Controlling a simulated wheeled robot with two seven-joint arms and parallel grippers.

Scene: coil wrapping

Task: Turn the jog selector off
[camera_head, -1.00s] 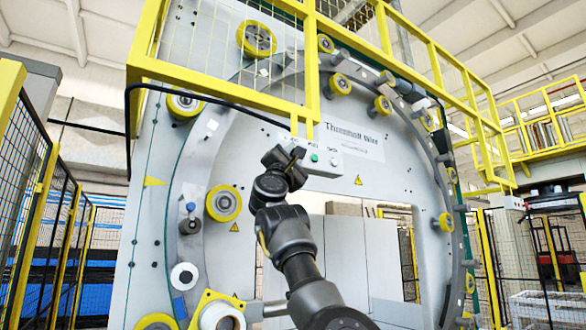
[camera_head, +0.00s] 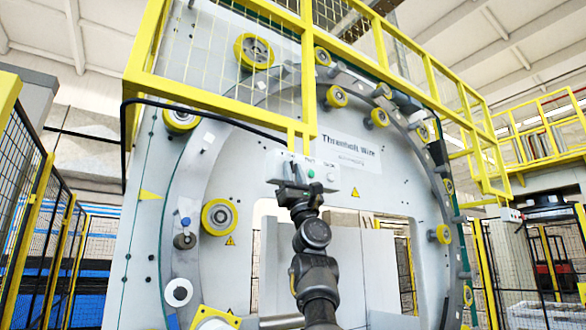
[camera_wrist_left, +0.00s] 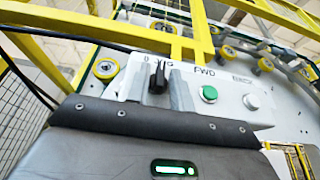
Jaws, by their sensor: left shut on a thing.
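The jog selector (camera_wrist_left: 158,78) is a black knob on a pale control box (camera_head: 325,184), under the marks "0" and "JOG" in the left wrist view. Its upper end stands close to the "JOG" lettering; its exact setting is hard to tell. My left gripper (camera_head: 292,180) is at the left part of the box, shut on the selector. A grey finger (camera_wrist_left: 181,92) shows just right of the knob in the left wrist view. The gripper hides the selector in the head view. My right gripper is not in view.
A green FWD button (camera_wrist_left: 209,93) and a white BACK button (camera_wrist_left: 251,101) sit right of the selector. A yellow railing (camera_head: 225,97) and a black cable (camera_head: 160,100) run above the box. The large ring with yellow rollers (camera_head: 220,217) surrounds the machine's opening.

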